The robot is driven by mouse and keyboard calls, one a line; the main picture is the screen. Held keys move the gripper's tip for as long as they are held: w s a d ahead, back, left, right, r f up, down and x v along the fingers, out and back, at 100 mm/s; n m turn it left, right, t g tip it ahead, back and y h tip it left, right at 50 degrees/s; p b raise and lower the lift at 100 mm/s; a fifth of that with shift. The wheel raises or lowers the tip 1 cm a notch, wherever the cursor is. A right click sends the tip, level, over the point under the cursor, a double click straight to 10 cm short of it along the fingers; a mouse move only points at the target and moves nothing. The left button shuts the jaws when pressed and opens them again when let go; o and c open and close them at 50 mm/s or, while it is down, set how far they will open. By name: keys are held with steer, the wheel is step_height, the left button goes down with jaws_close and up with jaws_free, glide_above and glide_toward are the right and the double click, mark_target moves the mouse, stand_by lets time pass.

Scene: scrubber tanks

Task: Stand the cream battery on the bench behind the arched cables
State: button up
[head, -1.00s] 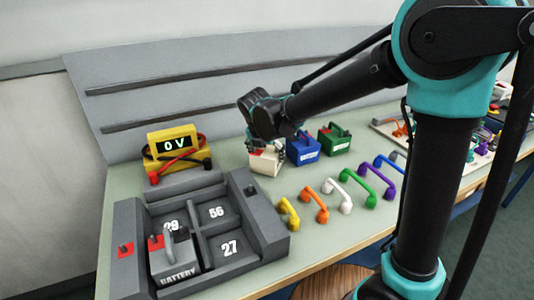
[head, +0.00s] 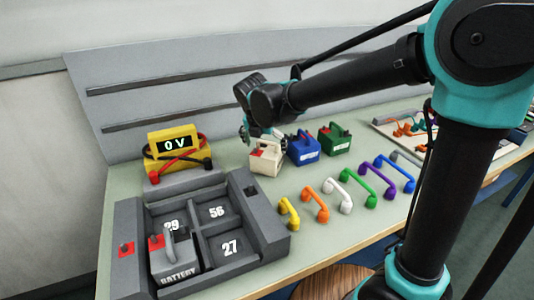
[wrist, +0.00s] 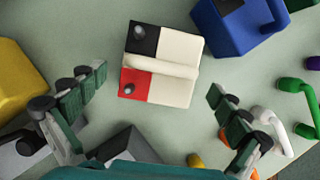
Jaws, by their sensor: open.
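The cream battery (head: 264,160) stands upright on the bench (head: 232,148), behind the row of arched cables and left of the blue battery. In the wrist view the cream battery (wrist: 176,62) shows from above, with a black corner, a red corner and a cream handle. My gripper (head: 248,134) is above and slightly left of it. In the wrist view my gripper (wrist: 158,84) is open, its fingers spread wide with nothing between them; the battery lies ahead of the fingertips, apart from them.
The blue battery (head: 303,149) and green battery (head: 334,140) stand to the right. A yellow meter (head: 158,164) reading 0 V is at the left. A grey tray (head: 262,225) with numbered bays holds a grey battery (head: 174,264) in front.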

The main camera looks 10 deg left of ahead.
steer(key=v, duration=0.7)
steer(key=shift+r, duration=0.15)
steer(key=shift+s, duration=0.15)
